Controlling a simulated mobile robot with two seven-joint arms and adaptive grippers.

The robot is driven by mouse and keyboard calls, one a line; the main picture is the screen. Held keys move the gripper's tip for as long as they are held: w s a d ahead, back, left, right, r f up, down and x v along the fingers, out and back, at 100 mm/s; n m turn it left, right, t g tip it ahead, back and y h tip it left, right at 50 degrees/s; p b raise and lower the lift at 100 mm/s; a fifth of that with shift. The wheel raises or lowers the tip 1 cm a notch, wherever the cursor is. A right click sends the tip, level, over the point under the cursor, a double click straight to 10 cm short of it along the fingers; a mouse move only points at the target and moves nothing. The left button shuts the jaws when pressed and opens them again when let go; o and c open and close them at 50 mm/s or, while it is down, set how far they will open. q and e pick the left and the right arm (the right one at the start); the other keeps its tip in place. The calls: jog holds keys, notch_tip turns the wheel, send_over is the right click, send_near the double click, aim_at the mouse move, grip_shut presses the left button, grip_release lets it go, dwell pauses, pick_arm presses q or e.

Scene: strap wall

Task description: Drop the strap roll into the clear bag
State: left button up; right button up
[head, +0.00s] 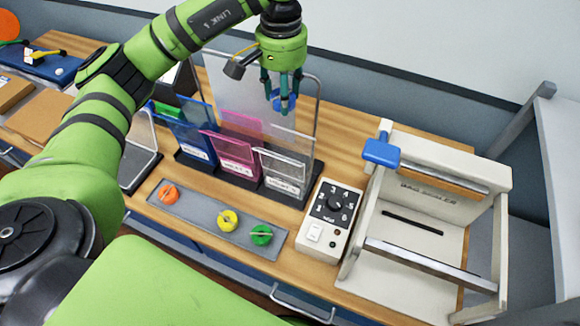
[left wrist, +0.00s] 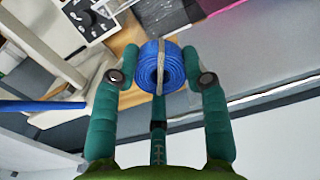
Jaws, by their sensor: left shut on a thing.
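My left gripper (head: 284,104) is shut on a blue strap roll (head: 277,98), held in the air behind and above the clear bag. In the left wrist view the blue strap roll (left wrist: 172,68) sits between the two teal fingers, with a pale tie around it. The clear bag (head: 284,164) stands upright at the right end of a dark rack (head: 231,175), with a white label on its front. A pink bag (head: 234,152) and a blue bag (head: 194,137) stand left of it. My right gripper is not in view.
A grey tray (head: 195,213) in front of the rack holds an orange roll (head: 168,194), a yellow roll (head: 228,221) and a green roll (head: 261,235). A metal frame (head: 317,110) rises behind the bags.

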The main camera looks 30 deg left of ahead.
pick_arm(q)
notch_tip(320, 180, down, 4)
jog(key=shift+w+r+b, duration=0.1)
jog(key=shift+r+b, duration=0.05)
jog(key=shift+b, duration=0.7)
jog(key=shift+f, duration=0.45)
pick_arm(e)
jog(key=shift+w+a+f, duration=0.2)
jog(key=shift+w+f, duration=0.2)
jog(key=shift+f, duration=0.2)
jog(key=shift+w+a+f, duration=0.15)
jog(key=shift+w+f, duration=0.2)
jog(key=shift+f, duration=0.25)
pick_arm(q)
jog(key=o, duration=1.1)
jog(key=shift+o, duration=0.2)
jog(key=shift+w, duration=0.1)
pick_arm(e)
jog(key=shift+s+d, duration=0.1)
